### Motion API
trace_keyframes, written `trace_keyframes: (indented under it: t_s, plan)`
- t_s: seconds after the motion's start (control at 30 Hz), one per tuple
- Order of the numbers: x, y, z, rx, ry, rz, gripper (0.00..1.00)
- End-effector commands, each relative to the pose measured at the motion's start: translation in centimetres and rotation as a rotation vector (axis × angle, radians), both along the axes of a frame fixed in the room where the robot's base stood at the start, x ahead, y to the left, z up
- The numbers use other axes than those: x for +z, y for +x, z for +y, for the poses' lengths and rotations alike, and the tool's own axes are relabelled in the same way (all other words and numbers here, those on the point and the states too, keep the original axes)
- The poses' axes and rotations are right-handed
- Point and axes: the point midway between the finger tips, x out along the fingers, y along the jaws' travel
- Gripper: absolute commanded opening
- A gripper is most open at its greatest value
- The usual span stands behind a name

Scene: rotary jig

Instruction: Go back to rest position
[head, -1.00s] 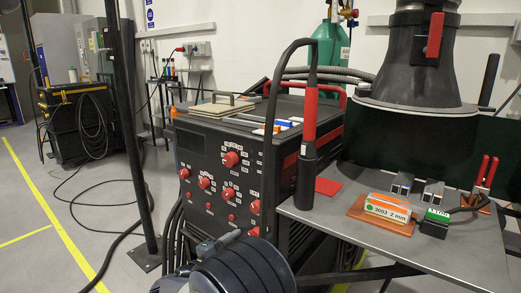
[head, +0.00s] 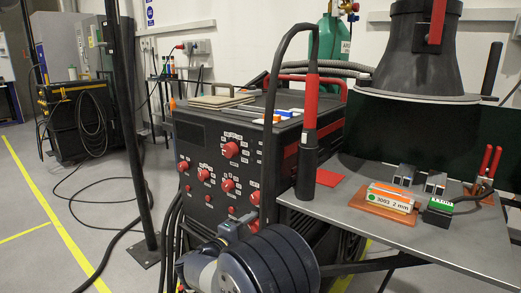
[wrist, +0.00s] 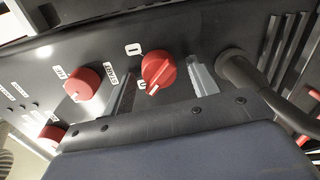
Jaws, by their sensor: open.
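My gripper (wrist: 163,90) is open in the wrist view, its two grey fingers either side of a red knob (wrist: 157,70) on the black machine panel. I cannot tell whether the fingers are in front of the knob or around it. Nothing is held. In the head view my gripper (head: 233,229) is a small grey shape at the end of my dark, rounded arm, low in front of the black machine (head: 200,185). The arm hides the panel's lower part. More red knobs show on the panel, such as one (head: 231,149) at its upper right.
Right of the machine is a grey bench (head: 440,235) with a labelled box (head: 390,198) on a copper plate. A torch (head: 307,150) with a looped black cable stands at its left edge. A black post (head: 135,130) and floor cables (head: 90,190) are at the left.

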Motion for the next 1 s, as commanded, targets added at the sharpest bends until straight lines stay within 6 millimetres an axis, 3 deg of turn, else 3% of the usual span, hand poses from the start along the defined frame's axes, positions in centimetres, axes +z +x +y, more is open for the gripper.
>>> trace_keyframes:
  t_s: [1.0]
  plan:
    - [0.22, -0.18, -0.17, 0.000, 0.696, -0.542, 0.57]
